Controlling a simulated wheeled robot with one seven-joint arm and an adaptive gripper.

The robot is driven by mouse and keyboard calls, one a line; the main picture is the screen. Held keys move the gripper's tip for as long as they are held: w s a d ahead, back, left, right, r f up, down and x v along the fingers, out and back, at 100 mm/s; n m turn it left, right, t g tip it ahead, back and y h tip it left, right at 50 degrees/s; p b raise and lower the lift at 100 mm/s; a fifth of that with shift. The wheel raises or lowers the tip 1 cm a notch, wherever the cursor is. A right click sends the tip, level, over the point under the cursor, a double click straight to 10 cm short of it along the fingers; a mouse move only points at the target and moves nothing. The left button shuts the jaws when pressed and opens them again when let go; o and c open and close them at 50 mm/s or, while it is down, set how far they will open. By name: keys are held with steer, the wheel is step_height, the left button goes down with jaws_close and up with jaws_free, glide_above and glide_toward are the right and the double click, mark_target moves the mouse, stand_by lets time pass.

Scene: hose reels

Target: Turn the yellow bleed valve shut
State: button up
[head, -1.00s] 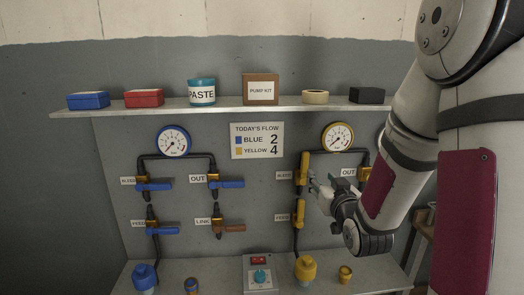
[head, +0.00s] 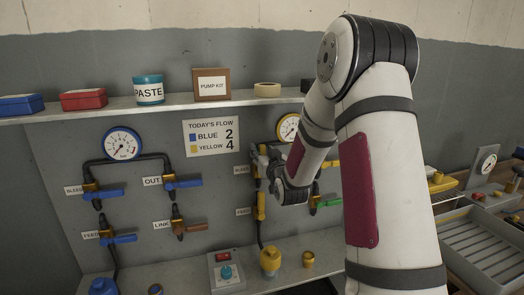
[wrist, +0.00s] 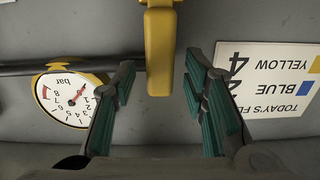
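The yellow bleed valve (head: 256,168) is on the wall panel beside a BLEED label, left of the yellow-rimmed gauge. My gripper and arm hide part of it in the head view. In the wrist view a yellow lever (wrist: 158,50) comes down from the top edge, and its end is between my fingers. My gripper (wrist: 160,72) is open, with a finger on each side of the lever and a visible gap on both sides. In the head view my gripper (head: 267,154) is at the height of the bleed valve.
The yellow-rimmed gauge (wrist: 68,98) and a black pipe (wrist: 100,66) are close to my fingers. The flow sign (wrist: 268,78) is on the other side. The yellow feed valve (head: 261,207) is just below. A shelf (head: 180,104) with boxes runs above; a grey tray (head: 478,245) stands right.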

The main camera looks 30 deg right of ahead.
steer(key=shift+w+d, duration=0.2)
steer(key=shift+w, duration=0.45)
jaws_close()
steer(key=shift+d, duration=0.1)
steer(key=s+d+f+m+p, duration=0.2)
steer(key=d+f+m+p, duration=0.3)
steer(key=m, duration=1.2)
steer(key=shift+s+d+f+m+p, duration=0.3)
steer(key=shift+d+f+m, duration=0.1)
steer(key=shift+d+f, duration=1.3)
steer(key=shift+w+a+f, duration=0.1)
steer(key=shift+a+f, duration=0.15)
